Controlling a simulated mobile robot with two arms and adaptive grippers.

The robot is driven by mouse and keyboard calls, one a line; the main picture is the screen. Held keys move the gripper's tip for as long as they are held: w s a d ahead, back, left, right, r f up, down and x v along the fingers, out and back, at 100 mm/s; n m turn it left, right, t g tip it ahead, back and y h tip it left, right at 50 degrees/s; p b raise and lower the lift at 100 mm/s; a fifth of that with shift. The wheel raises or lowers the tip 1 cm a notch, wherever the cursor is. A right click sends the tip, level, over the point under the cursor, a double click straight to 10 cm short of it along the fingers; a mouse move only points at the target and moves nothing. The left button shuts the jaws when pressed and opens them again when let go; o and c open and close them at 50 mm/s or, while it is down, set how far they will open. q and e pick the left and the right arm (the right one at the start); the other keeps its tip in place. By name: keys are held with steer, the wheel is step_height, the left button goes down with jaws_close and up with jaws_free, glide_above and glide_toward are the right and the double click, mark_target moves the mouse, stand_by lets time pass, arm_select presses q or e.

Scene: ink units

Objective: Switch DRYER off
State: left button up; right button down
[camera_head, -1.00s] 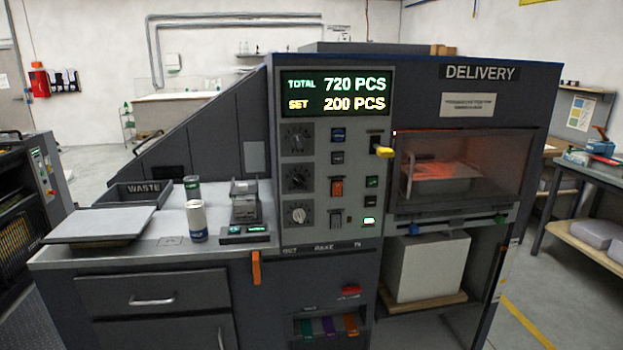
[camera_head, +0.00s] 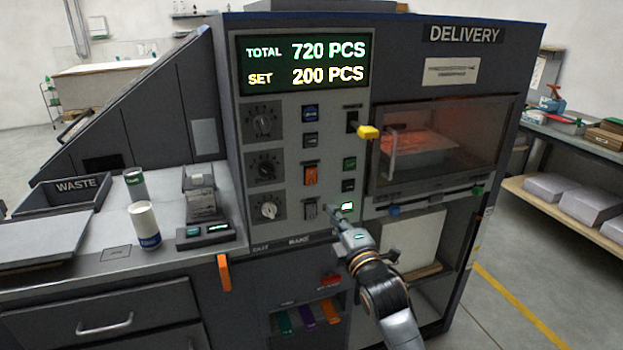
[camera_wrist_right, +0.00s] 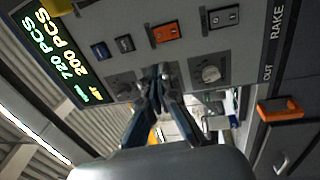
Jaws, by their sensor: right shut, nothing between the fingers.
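The grey control panel (camera_head: 290,150) of the delivery unit faces me. It carries an orange rocker switch (camera_head: 311,174), a grey rocker switch (camera_head: 310,209), a green-lit indicator (camera_head: 347,207) and a yellow-tipped lever (camera_head: 367,132). The small labels are too blurred to tell which one is DRYER. I cannot tell contact.
Knobs (camera_head: 267,210) line the panel's left side. The display (camera_head: 303,63) reads 720 and 200 PCS. A clear-fronted chamber (camera_head: 445,150) glows red at right. Cans (camera_head: 144,224) and a small device (camera_head: 200,195) stand on the left counter. An orange handle (camera_head: 224,273) juts out below.

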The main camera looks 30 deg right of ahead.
steer(key=p, duration=0.2)
glide_toward(310, 173)
steer(key=p+x, duration=0.1)
steer(key=x, duration=0.4)
steer(key=shift+w+r, duration=0.1)
steer(key=shift+w, duration=0.15)
arm_select(q)
steer(key=shift+w+d+r, duration=0.1)
steer(key=shift+w+r, duration=0.15)
steer(key=shift+r, duration=0.35)
steer(key=shift+w+a+r, duration=0.1)
steer(key=shift+w+r, duration=0.1)
steer(key=shift+r, duration=0.4)
steer(key=shift+w+d+r, duration=0.1)
steer(key=shift+w+r, duration=0.15)
steer(key=shift+r, duration=0.35)
arm_select(e)
steer(key=shift+w+d, duration=0.25)
steer(key=shift+w, duration=0.45)
steer(key=shift+w+r+p, duration=0.2)
steer(key=shift+r+p, duration=0.2)
steer(key=shift+p, duration=0.7)
arm_select(q)
steer(key=shift+r, duration=0.6)
arm_select(e)
steer(key=shift+f, duration=0.3)
